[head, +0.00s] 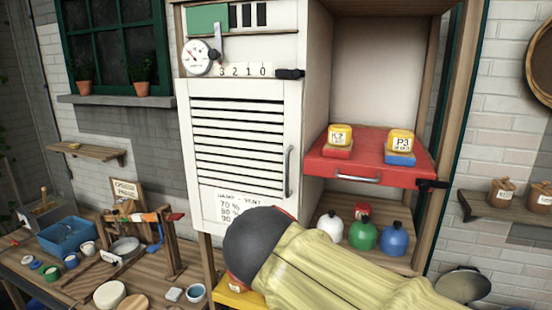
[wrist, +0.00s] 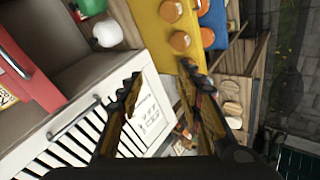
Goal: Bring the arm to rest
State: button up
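My arm (head: 330,275) crosses the lower middle of the head view, a pale yellow sleeve with a dark rounded joint. It covers part of the white cabinet's lower edge, and my gripper is hidden behind it there. In the wrist view my gripper (wrist: 162,75) is open, its two dark fingers well apart with nothing between them. Beyond the fingers show the white slatted door (wrist: 149,110) with its printed label and a yellow tray (wrist: 157,48) with several orange-topped jars. I cannot tell how near the fingers are to these.
The slatted cabinet door (head: 240,140) is shut. A cluttered workbench (head: 75,280) fills the lower left; a wall shelf (head: 505,207) is at far right.

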jog(key=s+d+f+m+g+b, duration=0.1)
jog(key=s+d+f+m+b, duration=0.2)
jog(key=f, duration=0.7)
jog(key=s+d+f+m+g+y+b, duration=0.1)
jog(key=s+d+f+m+b, duration=0.3)
jog(key=s+d+f+b, duration=0.2)
jog(key=s+d+f+m+g+b, duration=0.1)
jog(key=s+d+f+m+b, duration=0.3)
jog(key=f, duration=0.9)
jog(key=s+d+b, duration=0.1)
jog(key=s+d, duration=0.2)
jog(key=d, duration=0.1)
jog(key=shift+s+f, duration=0.35)
jog(key=shift+f, duration=0.05)
jog(key=shift+c, duration=0.2)
